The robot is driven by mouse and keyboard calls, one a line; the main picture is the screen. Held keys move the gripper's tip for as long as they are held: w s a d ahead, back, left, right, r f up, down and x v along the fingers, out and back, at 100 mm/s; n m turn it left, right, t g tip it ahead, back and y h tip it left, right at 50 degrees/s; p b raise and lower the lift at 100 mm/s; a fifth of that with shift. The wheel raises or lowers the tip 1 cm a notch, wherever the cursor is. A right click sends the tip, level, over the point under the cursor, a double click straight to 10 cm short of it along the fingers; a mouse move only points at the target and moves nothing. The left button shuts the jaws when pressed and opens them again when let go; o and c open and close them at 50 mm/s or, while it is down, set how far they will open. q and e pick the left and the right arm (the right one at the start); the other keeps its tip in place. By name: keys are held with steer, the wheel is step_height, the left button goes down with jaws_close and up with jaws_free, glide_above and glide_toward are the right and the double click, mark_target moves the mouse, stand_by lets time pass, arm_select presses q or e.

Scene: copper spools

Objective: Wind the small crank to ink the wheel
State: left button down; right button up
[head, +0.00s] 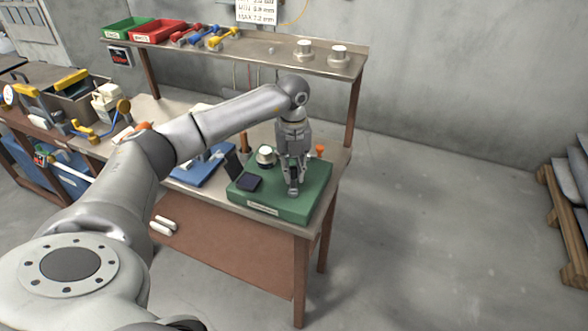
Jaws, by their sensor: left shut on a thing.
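A green base (270,207) with a pale label on its front edge sits at the right end of the workbench. On it are a dark square pad (249,183), a round pale-topped metal piece (265,154) and an orange knob (320,149) at the back right. My left gripper (293,190) points down over the base's middle, its fingers shut on a small part, apparently the small crank, which they mostly hide. I cannot make out the inked wheel for certain. My right gripper is not in view.
A raised shelf (270,48) behind carries a green bin (126,28), a red bin (157,31), coloured tools and two metal spools (338,54). A blue tray (193,176) lies left of the base. The floor to the right is clear up to a pallet (562,225).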

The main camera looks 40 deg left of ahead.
arm_select(q)
steer(key=shift+w+r, duration=0.15)
steer(key=c, duration=1.3)
jaws_free()
step_height(320, 180, up, 12)
steer(key=shift+f, duration=0.1)
